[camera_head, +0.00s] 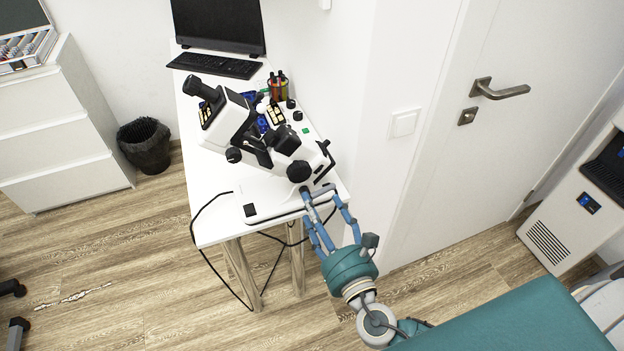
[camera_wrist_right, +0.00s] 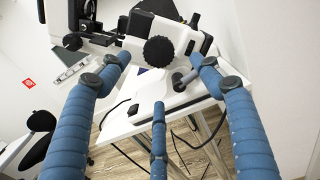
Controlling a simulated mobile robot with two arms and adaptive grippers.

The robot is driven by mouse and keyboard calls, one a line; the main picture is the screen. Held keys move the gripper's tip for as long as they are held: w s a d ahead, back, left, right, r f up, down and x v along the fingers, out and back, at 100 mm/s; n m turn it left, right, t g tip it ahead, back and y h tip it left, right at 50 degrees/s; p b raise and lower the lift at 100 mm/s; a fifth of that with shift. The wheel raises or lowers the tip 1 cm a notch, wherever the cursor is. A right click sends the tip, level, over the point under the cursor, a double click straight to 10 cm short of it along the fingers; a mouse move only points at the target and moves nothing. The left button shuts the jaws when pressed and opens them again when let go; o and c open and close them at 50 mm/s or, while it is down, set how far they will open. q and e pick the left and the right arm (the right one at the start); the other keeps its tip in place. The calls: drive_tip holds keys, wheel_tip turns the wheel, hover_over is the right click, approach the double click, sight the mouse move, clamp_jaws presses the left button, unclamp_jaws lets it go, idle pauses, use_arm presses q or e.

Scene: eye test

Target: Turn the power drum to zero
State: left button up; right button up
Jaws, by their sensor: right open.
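A white and black optical instrument (camera_head: 235,118) stands on a narrow white table (camera_head: 215,215). A large round black knob (camera_head: 299,171) on its near right side looks like the power drum; no scale on it is readable. The knob also shows in the right wrist view (camera_wrist_right: 158,50), facing the camera beyond the fingers. My right gripper (camera_head: 322,200), with blue wrapped fingers, is open and empty at the table's near right corner, just below the knob. In the wrist view its fingers (camera_wrist_right: 160,78) are spread, and none visibly grips the knob. My left gripper is not in view.
A black lever (camera_head: 325,162) sticks out to the right of the knob. The wall and door (camera_head: 500,140) are close on the right. Cables hang below the table.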

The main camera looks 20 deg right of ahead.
sight(301, 177)
drive_tip(key=w, duration=0.3)
drive_tip(key=w+p, duration=0.1)
drive_tip(key=w, duration=0.5)
drive_tip(key=shift+a+p, duration=0.25)
drive_tip(key=shift+p, duration=0.15)
drive_tip(key=shift+w, duration=0.7)
drive_tip(key=c, duration=1.1)
drive_tip(key=shift+f, duration=0.1)
drive_tip(key=shift+s, duration=0.1)
